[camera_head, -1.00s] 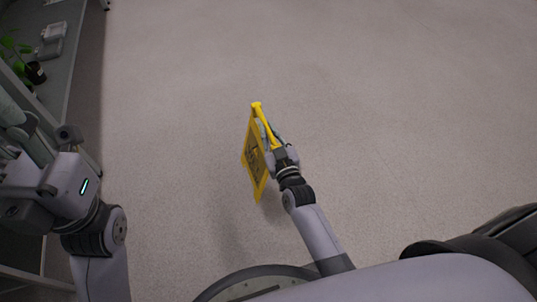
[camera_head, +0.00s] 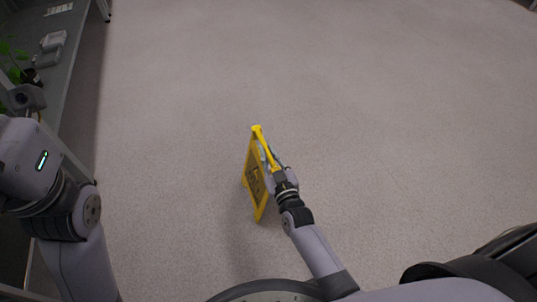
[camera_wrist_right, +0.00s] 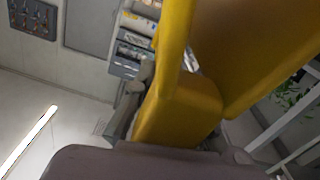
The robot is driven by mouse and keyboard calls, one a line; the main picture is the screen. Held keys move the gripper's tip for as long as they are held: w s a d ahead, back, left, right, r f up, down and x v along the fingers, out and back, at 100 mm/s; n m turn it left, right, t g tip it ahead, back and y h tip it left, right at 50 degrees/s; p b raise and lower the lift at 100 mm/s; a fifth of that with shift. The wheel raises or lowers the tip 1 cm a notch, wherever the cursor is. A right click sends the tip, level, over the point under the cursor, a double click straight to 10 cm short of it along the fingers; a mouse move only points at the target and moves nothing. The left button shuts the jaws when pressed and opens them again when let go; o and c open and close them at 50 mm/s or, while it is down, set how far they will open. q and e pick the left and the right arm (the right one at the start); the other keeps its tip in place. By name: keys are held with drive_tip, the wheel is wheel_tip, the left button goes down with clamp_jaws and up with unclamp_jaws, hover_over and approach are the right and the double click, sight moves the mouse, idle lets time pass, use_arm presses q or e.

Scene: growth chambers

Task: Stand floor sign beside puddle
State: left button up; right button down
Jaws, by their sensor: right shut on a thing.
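The yellow floor sign (camera_head: 254,176) is in the middle of the head view, upright, with dark markings on its left face. My right gripper (camera_head: 277,172) is shut on the sign at its right side. In the right wrist view the yellow sign (camera_wrist_right: 185,105) fills the upper middle, close to the camera. I cannot tell whether its lower edge touches the floor. My left arm is at the left edge of the head view, and its gripper fingers are not clearly visible. No puddle can be made out on the floor.
The pale speckled floor (camera_head: 330,90) is clear ahead and to the right. A grey shelf (camera_head: 62,85) with a plant (camera_head: 16,62) and a small light grey item (camera_head: 52,41) runs along the left side, near my left arm.

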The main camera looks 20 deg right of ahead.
drive_tip(key=shift+f, duration=0.1)
drive_tip(key=c, duration=1.6)
unclamp_jaws()
